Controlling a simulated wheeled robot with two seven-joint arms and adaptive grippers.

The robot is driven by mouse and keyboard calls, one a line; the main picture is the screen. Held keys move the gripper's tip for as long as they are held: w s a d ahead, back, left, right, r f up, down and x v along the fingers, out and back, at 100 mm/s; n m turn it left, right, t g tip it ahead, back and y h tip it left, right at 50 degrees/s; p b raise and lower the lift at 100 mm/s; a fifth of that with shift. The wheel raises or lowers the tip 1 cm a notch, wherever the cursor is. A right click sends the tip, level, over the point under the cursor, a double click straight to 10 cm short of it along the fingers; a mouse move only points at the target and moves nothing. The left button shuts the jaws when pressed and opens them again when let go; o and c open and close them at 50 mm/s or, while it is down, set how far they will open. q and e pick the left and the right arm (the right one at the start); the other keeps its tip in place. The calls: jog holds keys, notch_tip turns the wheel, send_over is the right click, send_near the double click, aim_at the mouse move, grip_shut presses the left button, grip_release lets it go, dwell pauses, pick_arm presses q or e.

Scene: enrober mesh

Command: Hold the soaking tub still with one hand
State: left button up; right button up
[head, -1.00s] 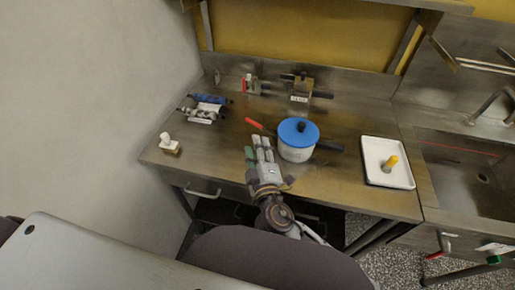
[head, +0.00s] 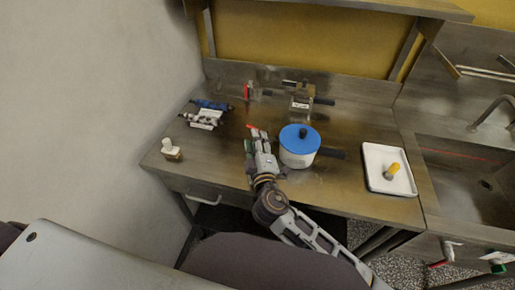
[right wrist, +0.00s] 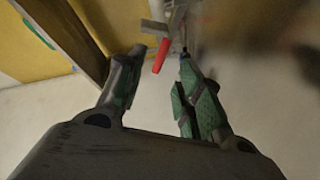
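A white round tub (head: 298,158) with a blue lid (head: 299,136) and dark knob stands upright on the metal bench; I take it as the soaking tub. A dark bar sticks out behind its right side. My right gripper (head: 254,138) is just left of the tub, fingers pointing to the back of the bench. In the right wrist view its two fingers (right wrist: 165,62) are apart, with nothing clasped between them. A red handle (right wrist: 162,54) shows between and beyond the fingertips; I cannot tell how far beyond. Contact with the tub cannot be made out. My left gripper is not in view.
A white tray (head: 374,182) with a yellow-topped item (head: 393,170) lies right of the tub, before the sink (head: 465,185). Blue and white tubes (head: 207,116) lie back left. A small bottle (head: 171,149) stands at the left edge. A metal fixture (head: 301,98) stands behind.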

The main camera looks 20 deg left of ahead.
jog(key=shift+x, duration=3.35)
grip_shut()
